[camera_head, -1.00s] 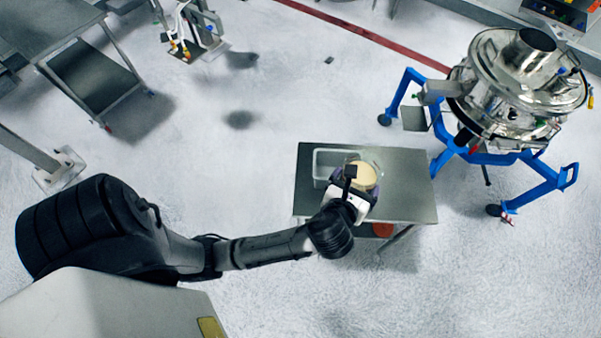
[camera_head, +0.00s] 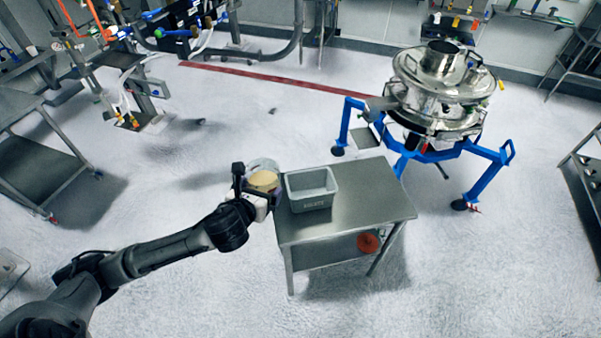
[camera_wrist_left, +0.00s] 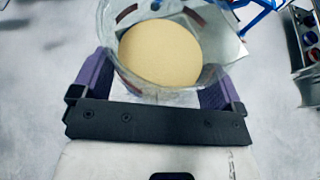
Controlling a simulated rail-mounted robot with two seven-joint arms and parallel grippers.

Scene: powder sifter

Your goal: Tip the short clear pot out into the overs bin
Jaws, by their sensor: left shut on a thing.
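The short clear pot (camera_head: 264,179) holds a pale tan powder and is in the jaws of my left gripper (camera_head: 252,184), just off the left edge of the steel table. In the left wrist view the pot (camera_wrist_left: 160,83) sits between the two purple fingers of my left gripper (camera_wrist_left: 158,92), with the flat tan powder surface inside. The pot looks about upright. A grey open bin (camera_head: 311,201) with lettering on its front stands on the table's left part, right of the pot; the lettering is too small to read surely. My right gripper is not in view.
The steel table (camera_head: 370,205) is clear right of the bin. A red round thing (camera_head: 367,243) is on its lower shelf. The shiny sifter (camera_head: 437,90) on a blue wheeled frame stands behind. A steel trolley (camera_head: 40,172) is at the left. The floor between is open.

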